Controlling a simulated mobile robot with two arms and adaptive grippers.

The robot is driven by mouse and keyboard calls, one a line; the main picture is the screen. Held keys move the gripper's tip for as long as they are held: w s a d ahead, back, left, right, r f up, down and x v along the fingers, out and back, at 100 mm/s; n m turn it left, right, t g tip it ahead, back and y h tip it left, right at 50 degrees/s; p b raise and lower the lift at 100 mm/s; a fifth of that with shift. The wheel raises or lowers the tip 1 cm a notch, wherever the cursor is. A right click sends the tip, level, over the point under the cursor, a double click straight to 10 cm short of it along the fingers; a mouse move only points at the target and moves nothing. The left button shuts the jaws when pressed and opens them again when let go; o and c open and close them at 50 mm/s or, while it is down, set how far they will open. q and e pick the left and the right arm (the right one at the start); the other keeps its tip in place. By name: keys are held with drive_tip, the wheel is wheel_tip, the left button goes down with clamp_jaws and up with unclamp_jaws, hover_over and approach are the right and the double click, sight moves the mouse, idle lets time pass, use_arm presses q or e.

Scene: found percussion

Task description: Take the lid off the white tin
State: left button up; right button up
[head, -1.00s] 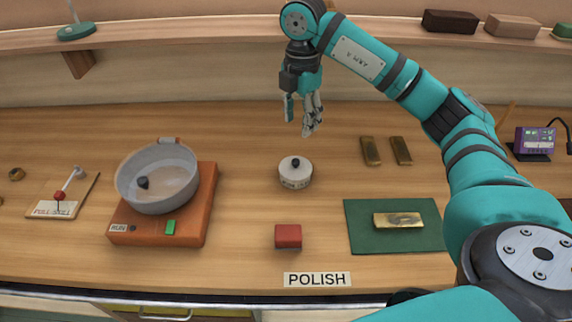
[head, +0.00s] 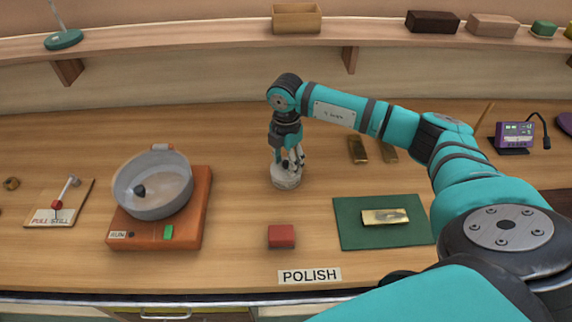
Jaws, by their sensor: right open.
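The white tin (head: 286,181) stands upright on the wooden bench, a little left of the picture's middle. Its lid and dark knob are mostly hidden behind my right gripper (head: 287,165). That gripper points down over the tin, its open fingers around the place of the knob. I cannot tell whether the fingers touch the lid. My left gripper does not show.
A red block (head: 281,237) lies in front of the tin, behind the POLISH label (head: 310,276). A bowl (head: 152,185) on an orange-brown base (head: 190,225) stands left. A green mat (head: 350,235) with a brass bar (head: 385,216) lies right. Bare bench surrounds the tin.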

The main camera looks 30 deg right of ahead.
clamp_jaws()
idle(0.3)
